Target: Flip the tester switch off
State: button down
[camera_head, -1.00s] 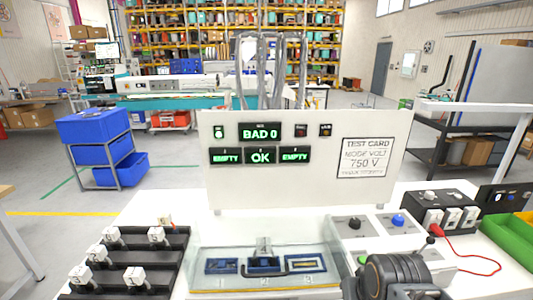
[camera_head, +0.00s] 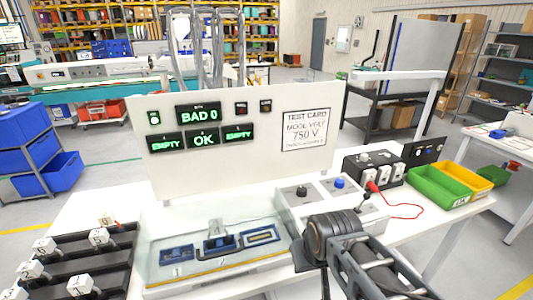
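The tester panel (camera_head: 240,165) stands upright at the back of the white bench, with screens reading BAD 0, EMPTY, OK and EMPTY. A green indicator is lit at its upper left. In front is the clear-covered test tray (camera_head: 165,279) with several blue fixtures. To its right, the pale control box (camera_head: 320,192) carries a black knob switch (camera_head: 301,191), a blue button (camera_head: 339,183) and a small dark lever (camera_head: 366,197). Which one is the tester switch is not marked legibly. My dark arm covers the box's front; my gripper's fingers do not show.
A black box (camera_head: 362,175) with white modules and a red lead (camera_head: 405,216) is at the right. Green (camera_head: 440,187) and yellow (camera_head: 465,176) bins sit beyond it. A black rack (camera_head: 60,265) with white blocks is at left.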

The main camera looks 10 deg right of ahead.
aim_at(366, 195)
jog(key=z, duration=0.05)
jog(key=k, duration=0.5)
jog(key=z, duration=0.65)
jog(key=i, duration=0.85)
jog(key=u, duration=0.1)
